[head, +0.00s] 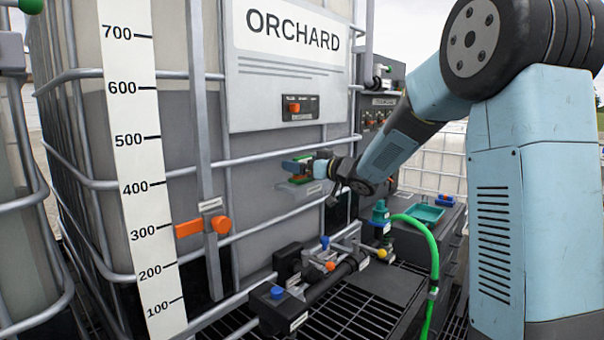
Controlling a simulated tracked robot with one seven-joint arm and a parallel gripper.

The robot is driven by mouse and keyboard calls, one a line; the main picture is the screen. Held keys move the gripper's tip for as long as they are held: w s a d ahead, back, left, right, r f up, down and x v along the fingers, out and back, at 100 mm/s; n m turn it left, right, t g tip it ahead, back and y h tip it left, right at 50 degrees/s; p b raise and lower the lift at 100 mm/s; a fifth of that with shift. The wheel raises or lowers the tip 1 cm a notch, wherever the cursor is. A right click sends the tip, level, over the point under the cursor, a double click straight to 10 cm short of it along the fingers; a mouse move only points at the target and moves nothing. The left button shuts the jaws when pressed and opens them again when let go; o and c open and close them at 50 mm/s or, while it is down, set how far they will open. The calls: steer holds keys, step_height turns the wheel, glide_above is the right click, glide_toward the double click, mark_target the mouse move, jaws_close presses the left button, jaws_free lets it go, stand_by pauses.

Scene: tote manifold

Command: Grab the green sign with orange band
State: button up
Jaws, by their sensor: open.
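My gripper (299,172) is at the end of my arm, in front of the grey tank wall below the ORCHARD board, with its fingers pointing left. It is open. A small green piece with orange on it (301,181), which looks like the green sign with the orange band, shows right at the fingers. It is small and partly hidden by the gripper, so I cannot tell whether the fingers touch it. A pale translucent holder (298,190) shows just below it.
The caged tank carries a white ORCHARD board (288,60) and a level scale (140,170). An orange handle (221,224) sticks out left of my gripper. Below are black pipework (318,290), a green hose (433,260) and a green tray (425,212).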

steer(key=shift+c, duration=0.4)
steer(key=c, duration=0.9)
